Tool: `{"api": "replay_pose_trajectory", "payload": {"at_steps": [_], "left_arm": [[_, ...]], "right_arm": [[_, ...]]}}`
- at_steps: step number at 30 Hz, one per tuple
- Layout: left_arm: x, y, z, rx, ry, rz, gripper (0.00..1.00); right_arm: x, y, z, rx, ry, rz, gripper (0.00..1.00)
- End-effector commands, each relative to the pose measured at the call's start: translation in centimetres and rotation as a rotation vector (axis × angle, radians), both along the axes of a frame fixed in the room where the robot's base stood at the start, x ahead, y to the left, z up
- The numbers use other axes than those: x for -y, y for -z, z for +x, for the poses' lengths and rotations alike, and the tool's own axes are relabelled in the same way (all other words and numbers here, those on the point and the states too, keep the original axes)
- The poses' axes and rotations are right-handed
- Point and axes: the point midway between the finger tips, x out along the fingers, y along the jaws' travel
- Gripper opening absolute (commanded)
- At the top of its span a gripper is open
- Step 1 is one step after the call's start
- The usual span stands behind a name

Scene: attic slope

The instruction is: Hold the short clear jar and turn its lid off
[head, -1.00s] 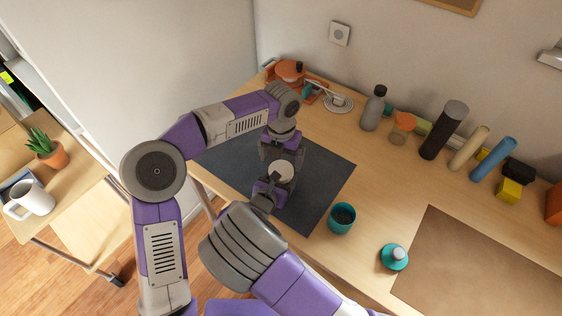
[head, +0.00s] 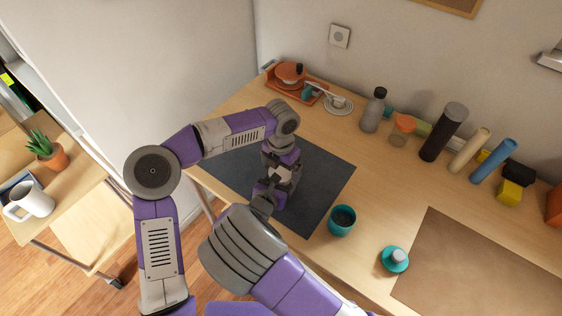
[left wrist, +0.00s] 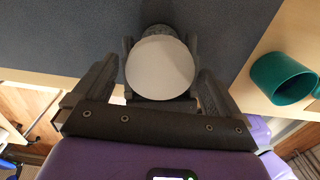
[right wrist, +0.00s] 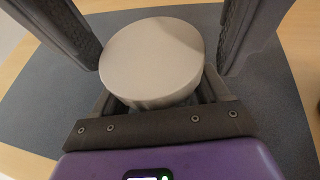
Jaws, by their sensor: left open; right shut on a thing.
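The jar's pale round lid (head: 281,174) is over the dark mat between my two grippers. The lid shows as a plain disc in the left wrist view (left wrist: 160,67) and the right wrist view (right wrist: 152,60). The jar body is almost fully hidden below it. My right gripper (head: 271,188) comes from the front and is shut on the jar, its fingers on both sides under the lid. My left gripper (head: 283,166) is above, open, its fingers spread on either side of the lid with gaps to it.
A teal cup (head: 342,220) stands at the dark mat's (head: 325,180) right edge. A teal-and-grey item (head: 395,259) lies near the brown mat (head: 480,270). A grey bottle (head: 373,112), an orange-lidded jar (head: 402,128) and a dark cylinder (head: 444,132) stand along the back.

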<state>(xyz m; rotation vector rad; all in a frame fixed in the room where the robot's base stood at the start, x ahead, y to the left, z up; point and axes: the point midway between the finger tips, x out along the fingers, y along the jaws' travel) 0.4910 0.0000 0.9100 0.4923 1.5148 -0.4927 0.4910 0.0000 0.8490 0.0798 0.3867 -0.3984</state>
Motion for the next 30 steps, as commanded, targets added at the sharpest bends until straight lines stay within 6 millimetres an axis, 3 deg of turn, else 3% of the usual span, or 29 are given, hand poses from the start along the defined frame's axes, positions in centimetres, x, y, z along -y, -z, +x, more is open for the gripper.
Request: {"api": "replay_pose_trajectory", "payload": {"at_steps": [9,21,30], "left_arm": [[-0.02,0.29,0.01,0.001,-0.001,0.0,0.99],[0.0,0.26,0.01,0.001,-0.001,0.0,0.41],[0.0,0.2,0.02,0.003,-0.257,0.002,0.4]], "right_arm": [[-0.01,-0.03,0.02,0.0,0.0,0.001,0.0],[-0.02,-0.02,0.01,0.0,0.0,0.0,0.0],[-0.01,-0.02,0.01,0.0,0.0,0.0,0.0]]}}
